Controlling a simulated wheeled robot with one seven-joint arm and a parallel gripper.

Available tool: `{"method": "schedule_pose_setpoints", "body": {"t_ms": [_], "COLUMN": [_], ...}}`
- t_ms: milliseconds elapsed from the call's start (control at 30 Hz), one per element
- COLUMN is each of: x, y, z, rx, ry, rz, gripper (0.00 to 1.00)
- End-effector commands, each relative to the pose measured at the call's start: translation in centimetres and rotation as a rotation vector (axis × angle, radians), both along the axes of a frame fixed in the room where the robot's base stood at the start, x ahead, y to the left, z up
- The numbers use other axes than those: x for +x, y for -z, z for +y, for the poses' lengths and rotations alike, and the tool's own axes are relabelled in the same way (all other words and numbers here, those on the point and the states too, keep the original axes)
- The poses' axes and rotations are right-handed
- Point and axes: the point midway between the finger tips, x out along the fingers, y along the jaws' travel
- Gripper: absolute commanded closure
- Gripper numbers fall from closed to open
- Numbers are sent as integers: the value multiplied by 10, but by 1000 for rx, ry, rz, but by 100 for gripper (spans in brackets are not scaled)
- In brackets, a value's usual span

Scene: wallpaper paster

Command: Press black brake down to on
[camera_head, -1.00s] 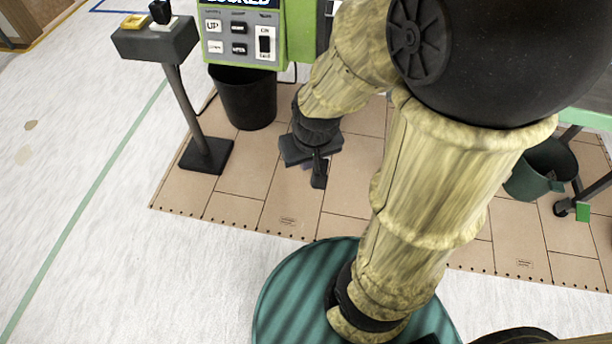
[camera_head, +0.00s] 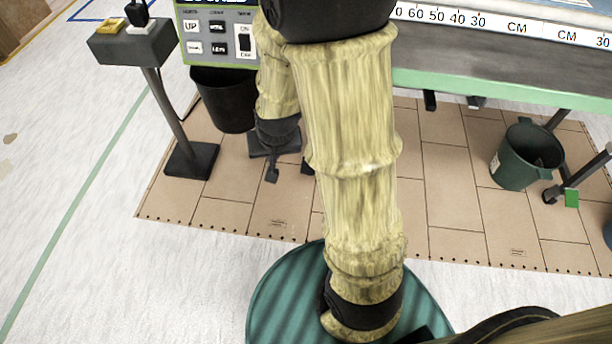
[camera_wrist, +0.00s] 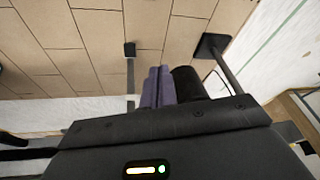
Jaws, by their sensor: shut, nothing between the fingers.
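A control panel (camera_head: 216,46) on a green housing is at the upper left of the head view. It bears white and dark buttons and a black rocker switch (camera_head: 245,40) on a white plate. A dark pedestal box (camera_head: 132,43) stands left of it, with a black handle (camera_head: 138,14) and a yellow button (camera_head: 111,25) on top. Which black part is the brake, I cannot tell for sure. My gripper (camera_head: 272,175) hangs low over the brown floor boards, below and apart from the panel. In the wrist view, its purplish fingers (camera_wrist: 159,72) are together and empty.
A black bin (camera_head: 225,105) stands under the panel. A long table with a ruler strip (camera_head: 500,28) spans the upper right. A green bin (camera_head: 523,155) stands below it. Open white floor (camera_head: 60,120) is at the left.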

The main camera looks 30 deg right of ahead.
Motion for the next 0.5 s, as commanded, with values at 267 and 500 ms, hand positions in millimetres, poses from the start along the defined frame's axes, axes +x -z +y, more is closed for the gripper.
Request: {"method": "schedule_pose_setpoints", "body": {"t_ms": [267, 500], "x": [62, 96], "y": [102, 185], "z": [-11, -33], "rx": [-27, -113], "ry": [233, 398], "rz": [-114, -251], "gripper": [100, 100]}}
